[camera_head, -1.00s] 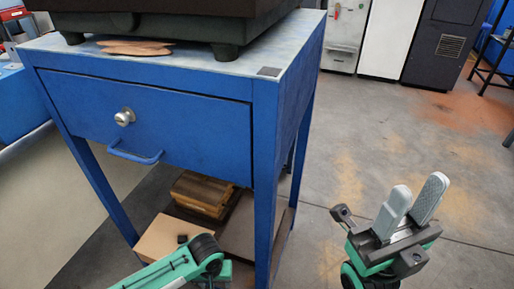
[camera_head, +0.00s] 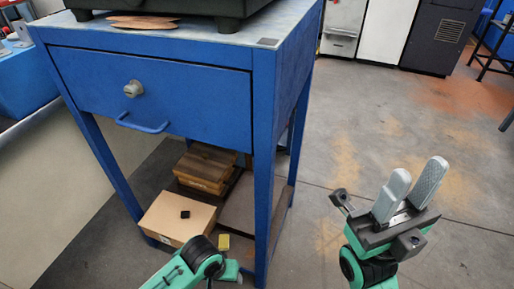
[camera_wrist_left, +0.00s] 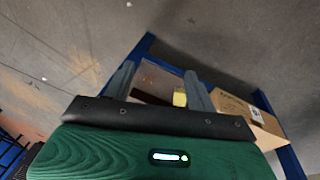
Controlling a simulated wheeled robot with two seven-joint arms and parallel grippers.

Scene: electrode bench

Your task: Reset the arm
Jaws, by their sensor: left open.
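My right gripper (camera_head: 419,170) stands upright over the floor at the right of the head view. Its two grey fingers point up with a gap between them, and nothing is held. Part of my left arm (camera_head: 204,257) shows at the bottom of the head view, in front of the blue table's lower shelf; its gripper is not clear there. In the left wrist view my left gripper (camera_wrist_left: 157,72) is open and empty, with its two dark fingers spread. A yellow block (camera_wrist_left: 180,98) and a cardboard box (camera_wrist_left: 250,116) show beyond the fingers.
A blue table (camera_head: 265,150) with a drawer (camera_head: 200,95) stands at the left. Its shelf holds the cardboard box (camera_head: 178,222), wooden blocks (camera_head: 205,168) and the yellow block (camera_head: 223,243). Dark equipment (camera_head: 165,8) stands on top. The floor (camera_head: 440,250) at right is clear.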

